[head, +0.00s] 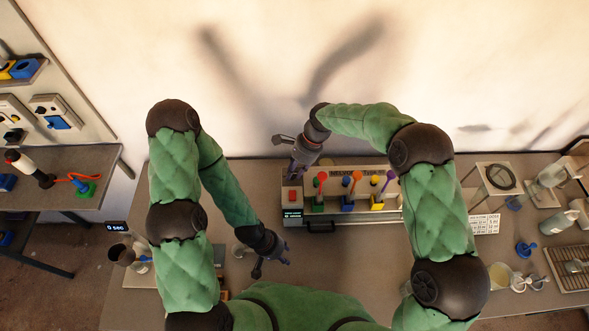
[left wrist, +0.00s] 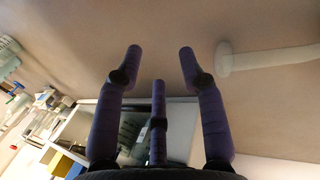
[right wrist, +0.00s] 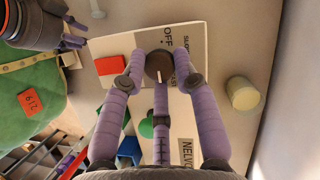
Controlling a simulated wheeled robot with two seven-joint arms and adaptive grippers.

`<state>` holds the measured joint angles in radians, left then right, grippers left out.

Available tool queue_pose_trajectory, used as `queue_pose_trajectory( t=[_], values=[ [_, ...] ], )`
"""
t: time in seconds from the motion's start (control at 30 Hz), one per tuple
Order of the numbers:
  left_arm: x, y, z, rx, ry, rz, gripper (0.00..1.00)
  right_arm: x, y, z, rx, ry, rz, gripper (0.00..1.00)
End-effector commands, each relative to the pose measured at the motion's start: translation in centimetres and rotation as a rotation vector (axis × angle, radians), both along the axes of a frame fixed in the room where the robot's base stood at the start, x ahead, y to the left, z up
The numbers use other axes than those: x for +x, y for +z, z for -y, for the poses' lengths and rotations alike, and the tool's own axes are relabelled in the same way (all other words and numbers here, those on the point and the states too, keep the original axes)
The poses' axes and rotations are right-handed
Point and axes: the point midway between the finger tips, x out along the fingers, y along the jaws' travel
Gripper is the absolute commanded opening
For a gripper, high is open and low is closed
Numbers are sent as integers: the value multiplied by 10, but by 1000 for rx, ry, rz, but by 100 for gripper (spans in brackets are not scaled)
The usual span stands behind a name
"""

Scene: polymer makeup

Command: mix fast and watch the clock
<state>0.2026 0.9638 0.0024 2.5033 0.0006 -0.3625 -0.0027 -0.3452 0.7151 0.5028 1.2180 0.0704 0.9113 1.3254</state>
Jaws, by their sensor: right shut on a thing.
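My right gripper (head: 298,160) is over the left end of a bench unit (head: 347,214) with a red button and several coloured levers. In the right wrist view its fingers (right wrist: 159,68) close around a dark round knob (right wrist: 158,66) with a white pointer, next to the word "OFF". The knob is hidden in the head view. My left gripper (head: 268,266) is low over the table's front; in the left wrist view its fingers (left wrist: 160,65) are spread and empty. A small display (head: 116,226) at the left reads "0 SEC".
Dark and clear vessels (head: 122,253) stand at the table's left edge. A beaker of pale liquid (head: 500,275), glassware and a rack (head: 572,267) stand at the right. A card (head: 485,224) of printed text lies right of the unit. A second bench (head: 75,160) is at far left.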

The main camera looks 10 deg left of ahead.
Motion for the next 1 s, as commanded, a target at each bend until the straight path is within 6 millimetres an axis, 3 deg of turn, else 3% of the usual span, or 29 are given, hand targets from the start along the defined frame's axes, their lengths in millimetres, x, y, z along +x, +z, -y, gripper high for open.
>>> queue_pose_trajectory(
  t=[0.33, 0.37, 0.43, 0.8, 1.0],
  values=[
    [0, 0, 0, 0, 0, 0, 40, 0, 0, -1, 2, -3, -1, 0],
    [0, 0, 0, 0, 0, 0, 40, 0, 0, -1, 2, -3, -1, 33],
    [0, 0, 0, 0, 0, 0, 40, 0, 0, -1, 2, -3, -1, 53],
    [0, 0, 0, 0, 0, 0, 40, 0, 2, 0, 0, -2, 0, 54],
    [0, 0, 0, 0, 0, 0, 40, 6, 21, 7, 2, -3, 4, 54]
  ],
)
